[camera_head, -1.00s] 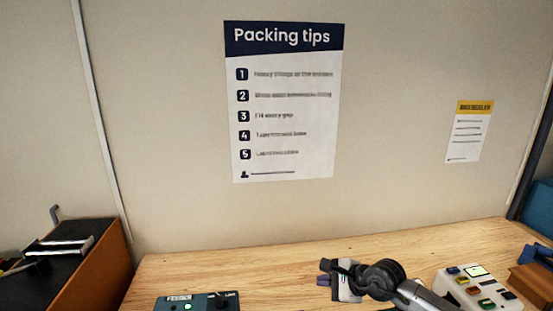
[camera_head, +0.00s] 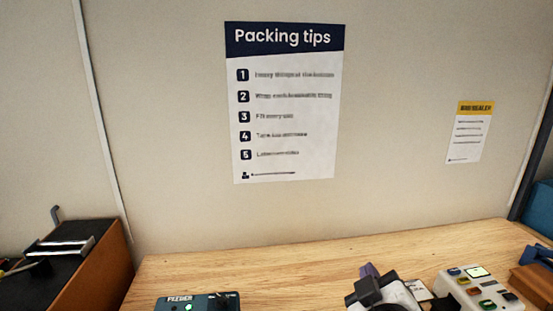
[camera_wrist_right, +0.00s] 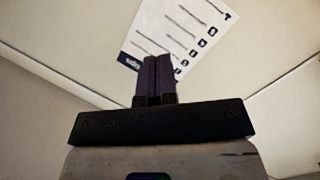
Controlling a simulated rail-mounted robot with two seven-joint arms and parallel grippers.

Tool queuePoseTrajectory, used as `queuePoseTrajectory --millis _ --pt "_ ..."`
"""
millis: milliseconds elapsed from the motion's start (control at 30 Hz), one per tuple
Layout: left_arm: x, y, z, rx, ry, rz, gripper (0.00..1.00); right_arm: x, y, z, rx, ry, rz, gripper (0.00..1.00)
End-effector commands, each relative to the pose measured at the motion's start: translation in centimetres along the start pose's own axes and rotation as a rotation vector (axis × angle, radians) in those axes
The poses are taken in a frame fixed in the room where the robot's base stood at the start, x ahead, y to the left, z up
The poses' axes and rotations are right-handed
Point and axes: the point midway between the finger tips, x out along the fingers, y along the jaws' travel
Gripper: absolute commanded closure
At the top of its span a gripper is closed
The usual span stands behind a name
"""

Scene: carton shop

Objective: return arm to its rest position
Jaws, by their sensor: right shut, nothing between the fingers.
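My right gripper (camera_head: 368,271) is at the bottom of the head view, right of the middle, over the wooden worktop (camera_head: 290,262). Its purple fingers point up and away. In the right wrist view my right gripper (camera_wrist_right: 158,62) has its two fingers together with nothing between them, against the wall and the packing tips poster (camera_wrist_right: 175,30). My left gripper is not in the head view.
A keypad device (camera_head: 478,290) stands just right of my right gripper. A feeder box (camera_head: 198,302) is at the bottom left of the worktop. A dark-topped bin with tools (camera_head: 100,270) stands at the left. The wall carries the poster (camera_head: 285,110) and a yellow-headed notice (camera_head: 468,135).

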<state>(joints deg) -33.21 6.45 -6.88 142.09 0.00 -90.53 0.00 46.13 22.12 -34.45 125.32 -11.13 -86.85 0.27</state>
Motion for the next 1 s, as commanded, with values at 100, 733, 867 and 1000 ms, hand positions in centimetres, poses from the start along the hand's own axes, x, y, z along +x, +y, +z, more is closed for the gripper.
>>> queuePoseTrajectory --millis 100,733,867,1000 --pt "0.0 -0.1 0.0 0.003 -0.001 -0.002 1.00 -2.7 -3.5 5.1 0.119 -0.101 -0.169 1.00" --pt "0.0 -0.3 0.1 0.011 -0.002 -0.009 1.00 -18.3 -16.3 30.7 0.444 -0.708 -0.470 1.00" --pt "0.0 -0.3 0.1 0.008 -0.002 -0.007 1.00 -22.2 -18.8 33.7 0.446 -0.822 -0.522 1.00" --pt "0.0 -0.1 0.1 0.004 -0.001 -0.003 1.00 -26.0 -20.6 36.2 0.439 -0.921 -0.569 1.00"
